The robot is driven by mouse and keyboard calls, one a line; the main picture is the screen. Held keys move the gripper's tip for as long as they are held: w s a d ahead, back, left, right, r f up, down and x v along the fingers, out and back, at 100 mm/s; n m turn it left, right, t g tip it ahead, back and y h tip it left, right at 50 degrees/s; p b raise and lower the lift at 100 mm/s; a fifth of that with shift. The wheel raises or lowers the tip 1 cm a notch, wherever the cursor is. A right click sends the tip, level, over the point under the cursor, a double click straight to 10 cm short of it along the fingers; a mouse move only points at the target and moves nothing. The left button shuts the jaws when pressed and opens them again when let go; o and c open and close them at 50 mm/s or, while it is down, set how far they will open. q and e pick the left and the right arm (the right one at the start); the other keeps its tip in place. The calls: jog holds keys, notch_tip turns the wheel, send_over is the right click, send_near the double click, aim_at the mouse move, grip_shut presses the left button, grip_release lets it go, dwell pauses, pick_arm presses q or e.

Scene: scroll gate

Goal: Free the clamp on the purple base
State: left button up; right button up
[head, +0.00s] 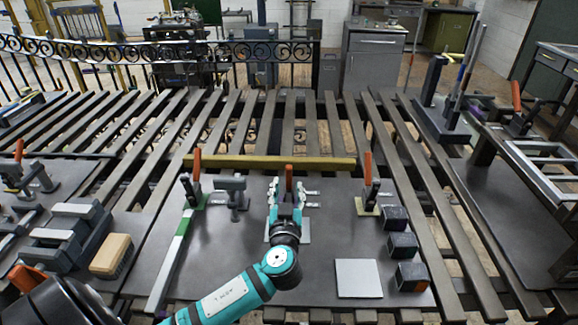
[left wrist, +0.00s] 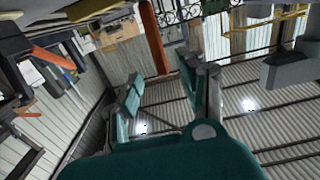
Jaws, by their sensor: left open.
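My left gripper (head: 287,192) is open over the middle of the metal work plate. An upright orange clamp handle (head: 289,178) shows between its fingers in the head view. In the left wrist view, an orange handle (left wrist: 153,38) rises beyond the open fingers (left wrist: 160,90); I cannot tell whether they touch it. The middle clamp's body is mostly hidden by the gripper, and I cannot make out a purple base. A left clamp (head: 196,180) stands on a green base. A right clamp (head: 368,182) stands on a yellowish base. My right gripper is not in view.
A yellow bar (head: 270,162) lies behind the clamps. Several dark blocks (head: 403,246) and a pale square plate (head: 358,278) lie to the right. A green and white strip (head: 170,262), a grey post (head: 233,189) and a brush (head: 111,255) are to the left.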

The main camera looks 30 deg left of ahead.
aim_at(289, 174)
pick_arm(q)
jog(key=p+x, duration=0.1)
jog(key=x, duration=0.5)
jog(key=shift+w+r, duration=0.1)
jog(key=shift+r, duration=0.05)
jog(key=shift+w+a+p, duration=0.3)
jog(key=shift+w+a, duration=0.05)
jog(key=shift+w, duration=0.2)
jog(key=shift+c, duration=0.5)
grip_shut()
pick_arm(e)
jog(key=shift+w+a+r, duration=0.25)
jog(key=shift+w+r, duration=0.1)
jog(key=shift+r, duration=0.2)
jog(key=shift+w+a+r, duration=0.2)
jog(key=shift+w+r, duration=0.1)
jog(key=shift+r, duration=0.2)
